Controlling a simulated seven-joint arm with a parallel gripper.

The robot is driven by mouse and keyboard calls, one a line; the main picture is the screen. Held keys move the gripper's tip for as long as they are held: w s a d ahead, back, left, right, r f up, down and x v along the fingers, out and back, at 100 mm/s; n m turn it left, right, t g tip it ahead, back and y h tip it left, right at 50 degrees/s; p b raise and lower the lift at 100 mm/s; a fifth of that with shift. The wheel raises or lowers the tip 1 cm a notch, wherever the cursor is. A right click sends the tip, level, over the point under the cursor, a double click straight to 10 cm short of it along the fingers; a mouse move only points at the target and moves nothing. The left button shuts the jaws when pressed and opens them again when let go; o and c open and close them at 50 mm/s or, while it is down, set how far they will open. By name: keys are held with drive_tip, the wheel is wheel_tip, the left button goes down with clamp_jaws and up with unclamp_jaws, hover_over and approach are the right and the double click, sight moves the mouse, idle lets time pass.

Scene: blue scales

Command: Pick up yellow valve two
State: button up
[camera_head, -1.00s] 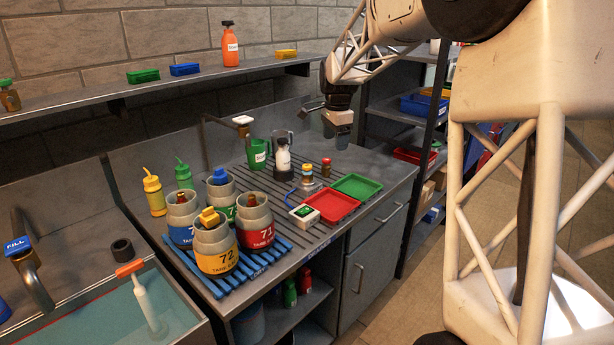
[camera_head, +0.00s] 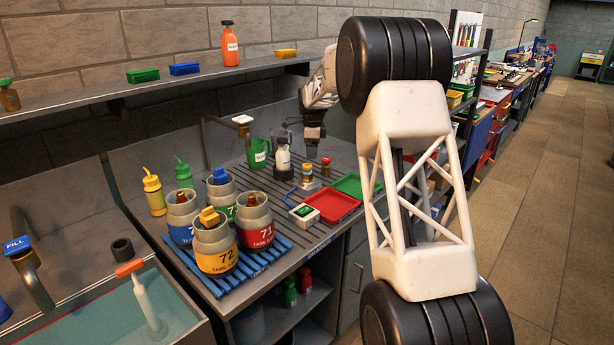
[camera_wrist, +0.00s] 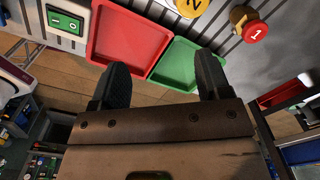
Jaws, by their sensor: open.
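A yellow disc marked 2 (camera_wrist: 190,5) is cut by the top edge of the wrist view, with a pale ring around it. It seems to match the small brass piece (camera_head: 307,173) on the drain counter in the head view. A brass valve with a red cap marked 1 (camera_wrist: 254,31) is to its right; it also shows in the head view (camera_head: 326,166). My gripper (camera_wrist: 163,78) is open, with nothing between its fingers. In the head view my gripper (camera_head: 313,143) hangs above the counter, just behind the two valves.
Large numbered canisters (camera_head: 216,262) stand on a blue rack at left.

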drive_tip(key=m, duration=0.2)
hover_over(307, 172)
drive_tip(key=f, duration=0.5)
drive_tip(key=shift+w, duration=0.3)
drive_tip(key=shift+f, duration=1.25)
drive_tip(key=shift+f, duration=0.15)
drive_tip(key=shift+f, duration=2.45)
drive_tip(key=c, duration=1.3)
drive_tip(key=shift+o, duration=0.2)
drive_tip(key=shift+r, duration=0.15)
